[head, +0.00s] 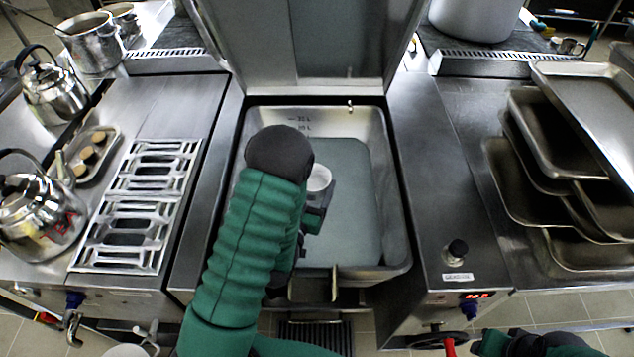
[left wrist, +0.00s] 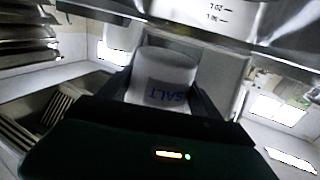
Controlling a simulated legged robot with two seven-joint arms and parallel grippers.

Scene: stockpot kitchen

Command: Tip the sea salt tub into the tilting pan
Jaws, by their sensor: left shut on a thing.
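The sea salt tub (left wrist: 162,80) is a white tub with the word SALT on it, upside down in the left wrist view. My left gripper (left wrist: 160,98) is shut on it, one finger on each side. In the head view the tub's round white top (head: 319,178) shows beside my left gripper (head: 315,205), above the tilting pan. The tilting pan (head: 396,225) is a deep steel basin with litre marks on its back wall and pale liquid inside. My green left arm hides its left part. My right arm shows at the lower right; its fingertips are not clearly seen.
The pan's raised lid (head: 310,45) stands behind it. Steel trays (head: 545,150) are stacked at the right. Kettles (head: 45,205) and a white metal rack (head: 140,200) are at the left.

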